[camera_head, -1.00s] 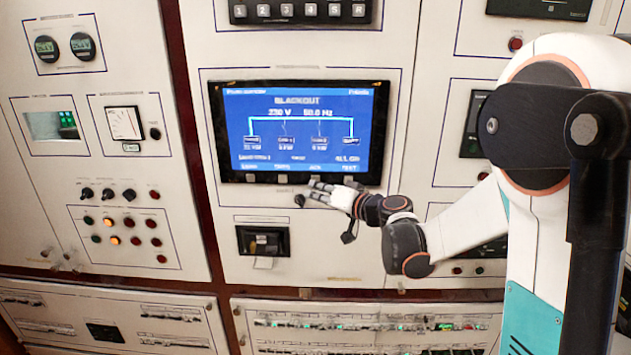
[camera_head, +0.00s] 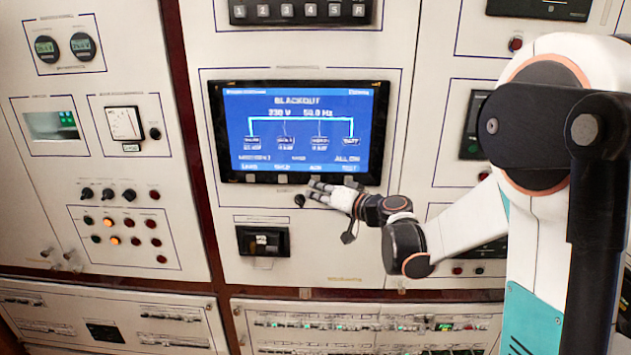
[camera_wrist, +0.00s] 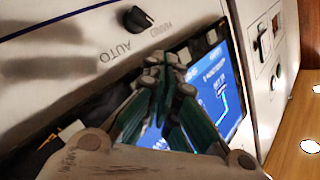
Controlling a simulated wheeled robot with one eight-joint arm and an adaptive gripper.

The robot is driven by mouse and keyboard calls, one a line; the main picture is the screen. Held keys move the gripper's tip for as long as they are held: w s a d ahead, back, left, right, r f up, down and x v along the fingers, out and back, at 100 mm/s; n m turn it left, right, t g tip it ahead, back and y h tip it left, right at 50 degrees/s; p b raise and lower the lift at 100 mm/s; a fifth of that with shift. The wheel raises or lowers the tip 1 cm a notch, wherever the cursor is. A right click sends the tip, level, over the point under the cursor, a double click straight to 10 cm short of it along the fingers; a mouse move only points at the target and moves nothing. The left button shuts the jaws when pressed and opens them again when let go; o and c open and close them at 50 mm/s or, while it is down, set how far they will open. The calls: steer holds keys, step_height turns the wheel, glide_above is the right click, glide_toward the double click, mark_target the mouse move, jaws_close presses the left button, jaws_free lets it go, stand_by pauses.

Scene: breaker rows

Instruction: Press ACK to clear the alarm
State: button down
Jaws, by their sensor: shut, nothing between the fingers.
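A blue screen (camera_head: 295,128) headed "BLACKOUT" sits in a black bezel on the middle panel. Along its lower edge is a row of labels, and the third reads like ACK (camera_head: 316,167). Small grey buttons sit in the bezel below, two of them clear at the left (camera_head: 252,179). My gripper (camera_head: 312,189) is shut and empty at the bezel's lower edge, below the ACK label. It covers or overlaps the button there. In the wrist view my gripper's fingertips (camera_wrist: 172,62) are together beside the bezel with its buttons (camera_wrist: 184,55). I cannot tell whether they touch a button.
A black knob (camera_head: 299,201) is just below my fingertips; the wrist view shows it near HAND and AUTO markings (camera_wrist: 137,18). A black recessed unit (camera_head: 263,241) is lower on the panel. Switches and lamps (camera_head: 118,228) fill the left panel.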

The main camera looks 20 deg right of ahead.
steer(key=shift+w, duration=0.1)
steer(key=shift+w+d, duration=0.15)
steer(key=shift+w, duration=0.2)
steer(key=shift+w+d+b, duration=0.15)
steer(key=shift+w+b, duration=0.15)
steer(key=shift+w, duration=0.05)
stand_by(0.8)
stand_by(0.3)
steer(key=shift+s+a, duration=0.3)
steer(key=shift+s, duration=0.5)
steer(key=s, duration=0.1)
steer(key=s+a, duration=0.1)
steer(key=s, duration=0.2)
steer(key=shift+s+a, duration=0.25)
steer(key=shift+s, duration=0.1)
stand_by(0.5)
